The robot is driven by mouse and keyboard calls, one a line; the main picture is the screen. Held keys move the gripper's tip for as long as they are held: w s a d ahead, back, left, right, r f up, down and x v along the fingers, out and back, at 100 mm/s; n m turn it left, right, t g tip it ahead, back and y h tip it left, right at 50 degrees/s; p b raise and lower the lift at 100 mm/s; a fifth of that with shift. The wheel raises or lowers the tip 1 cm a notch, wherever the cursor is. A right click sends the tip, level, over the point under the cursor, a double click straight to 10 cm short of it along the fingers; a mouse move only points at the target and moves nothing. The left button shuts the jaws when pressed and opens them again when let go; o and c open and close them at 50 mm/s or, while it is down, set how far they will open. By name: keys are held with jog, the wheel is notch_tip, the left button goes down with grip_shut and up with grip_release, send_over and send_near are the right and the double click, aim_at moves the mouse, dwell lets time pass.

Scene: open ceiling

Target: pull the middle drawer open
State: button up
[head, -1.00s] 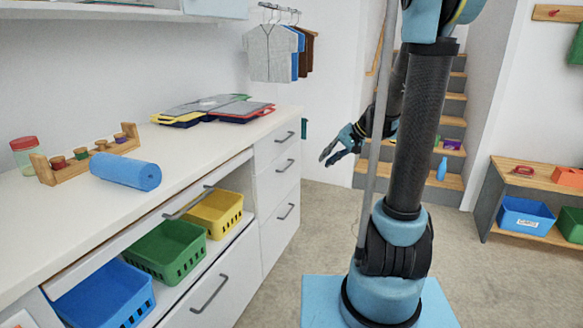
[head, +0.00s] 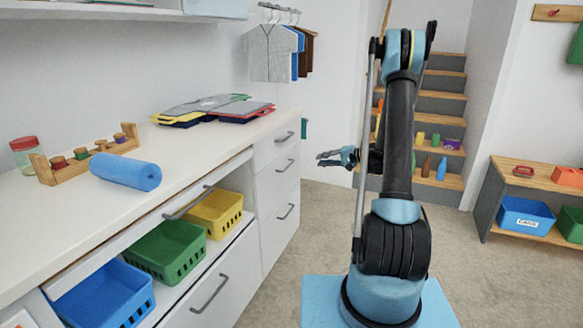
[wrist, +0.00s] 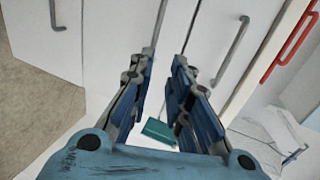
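The middle drawer (head: 270,183) is in the white three-drawer stack at the counter's right end. It is closed, and its grey bar handle (head: 285,166) shows in the head view. My gripper (head: 322,158) is to the right of that handle, at about its height, apart from the drawer fronts. In the wrist view my gripper (wrist: 160,68) is open, its two fingers spread toward the fronts with nothing held. A thin dark bar (wrist: 158,28) shows between the fingers; it seems to be the middle handle, partly hidden. The top drawer's handle (wrist: 232,50) is right of the fingers.
The top handle (head: 284,136) and bottom handle (head: 286,211) are above and below the middle one. Trays (head: 215,108) lie on the counter. A yellow basket (head: 216,214) sits in the open shelf to the left. The floor (head: 325,210) before the drawers is clear.

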notch_tip(320, 180, down, 2)
jog(key=w+f, duration=0.1)
jog(key=w, duration=0.1)
send_near(291, 163)
jog(key=shift+y, duration=0.4)
jog(key=x, duration=0.3)
jog(key=f+x, duration=0.1)
jog(key=x, duration=0.6)
jog(key=shift+w+f, duration=0.2)
jog(key=shift+w, duration=0.15)
jog(key=shift+d, duration=0.1)
jog(key=shift+c, duration=0.2)
grip_shut()
